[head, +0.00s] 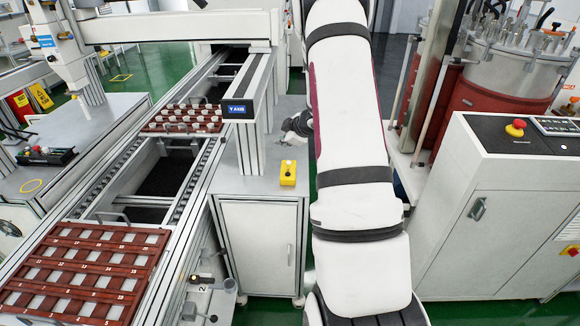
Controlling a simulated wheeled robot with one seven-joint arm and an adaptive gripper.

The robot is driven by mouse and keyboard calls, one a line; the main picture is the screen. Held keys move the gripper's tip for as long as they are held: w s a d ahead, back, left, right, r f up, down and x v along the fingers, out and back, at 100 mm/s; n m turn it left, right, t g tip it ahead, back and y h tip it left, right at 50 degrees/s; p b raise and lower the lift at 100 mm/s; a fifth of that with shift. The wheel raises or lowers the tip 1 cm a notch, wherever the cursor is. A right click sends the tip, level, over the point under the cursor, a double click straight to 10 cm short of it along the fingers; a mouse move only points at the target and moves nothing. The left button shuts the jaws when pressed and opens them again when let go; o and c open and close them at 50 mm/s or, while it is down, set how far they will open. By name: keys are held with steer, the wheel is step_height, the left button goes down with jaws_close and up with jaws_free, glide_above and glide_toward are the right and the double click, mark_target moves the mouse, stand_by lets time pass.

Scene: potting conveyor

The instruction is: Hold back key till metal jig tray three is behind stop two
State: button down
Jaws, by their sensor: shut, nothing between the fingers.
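A red-brown jig tray (160,240) with pale pieces and small numbers lies on the near conveyor. A second red-brown tray (150,128) with pale blocks sits farther up the line. A fitting marked 2 (203,280) is on the near right rail; whether its stop is raised I cannot tell.
A gantry post with a blue Y AXIS label (237,109) stands left of my gripper. A control cabinet (495,215) with a red emergency button and a large metal vessel (515,65) are at right. The conveyor between the trays is open.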

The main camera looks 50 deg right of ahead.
steer(key=shift+s+d+f+y, duration=0.15)
steer(key=shift+d+f+y, duration=0.25)
steer(key=shift+f, duration=0.4)
steer(key=shift+d, duration=0.1)
steer(key=b, duration=0.6)
glide_above(286, 175)
step_height(286, 175, down, 7)
steer(key=shift+r, duration=0.1)
steer(key=shift+f, duration=1)
steer(key=shift+f, duration=0.1)
steer(key=shift+f, duration=0.25)
